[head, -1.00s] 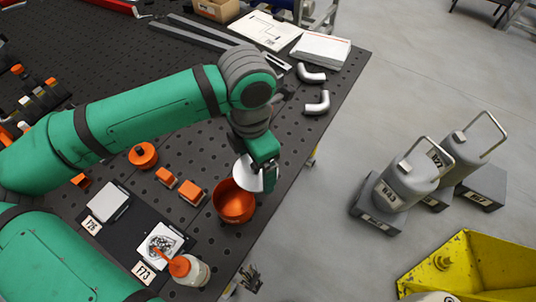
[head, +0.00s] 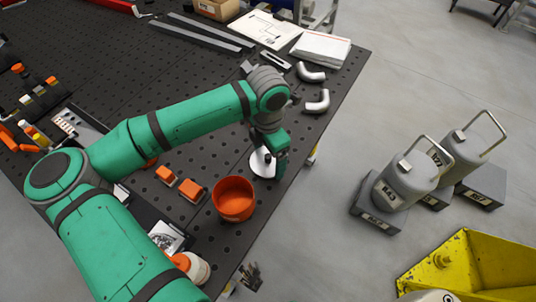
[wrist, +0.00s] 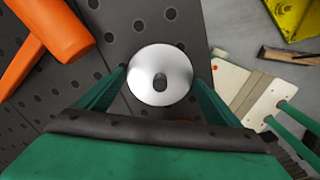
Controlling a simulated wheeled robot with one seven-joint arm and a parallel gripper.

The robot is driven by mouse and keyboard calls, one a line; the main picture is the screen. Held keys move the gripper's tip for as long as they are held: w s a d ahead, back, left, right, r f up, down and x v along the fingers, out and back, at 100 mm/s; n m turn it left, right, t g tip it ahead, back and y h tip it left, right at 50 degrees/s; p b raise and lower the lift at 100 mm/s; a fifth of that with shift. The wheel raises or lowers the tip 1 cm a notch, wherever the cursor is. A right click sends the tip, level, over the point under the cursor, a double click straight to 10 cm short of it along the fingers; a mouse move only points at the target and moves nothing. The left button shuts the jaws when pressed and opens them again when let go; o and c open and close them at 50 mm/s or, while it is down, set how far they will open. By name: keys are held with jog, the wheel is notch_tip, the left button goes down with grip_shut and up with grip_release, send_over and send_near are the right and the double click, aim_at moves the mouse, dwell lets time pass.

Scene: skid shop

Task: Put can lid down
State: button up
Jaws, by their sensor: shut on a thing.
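The can lid (head: 261,164) is a pale, shiny round disc with a dark knob. In the wrist view the lid (wrist: 160,70) sits between my two fingers. My gripper (head: 272,160) is shut on it. The lid is beyond the open orange can (head: 234,199), close to the right edge of the table. The lid looks low over the table; I cannot tell whether it touches. The can stands upright, and its inside shows.
Two small orange blocks (head: 191,190) stand left of the can. Silver pipe elbows (head: 318,102) lie beyond my gripper. A white bottle (head: 196,268) is partly behind my arm. The perforated table (head: 335,75) ends at the right. In the wrist view an orange thing (wrist: 50,28) is at upper left.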

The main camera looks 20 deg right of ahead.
aim_at(268, 156)
jog(key=shift+f, duration=0.2)
jog(key=o, duration=0.9)
jog(key=shift+f, duration=0.1)
notch_tip(268, 156, up, 12)
jog(key=shift+r, duration=0.2)
dwell(0.3)
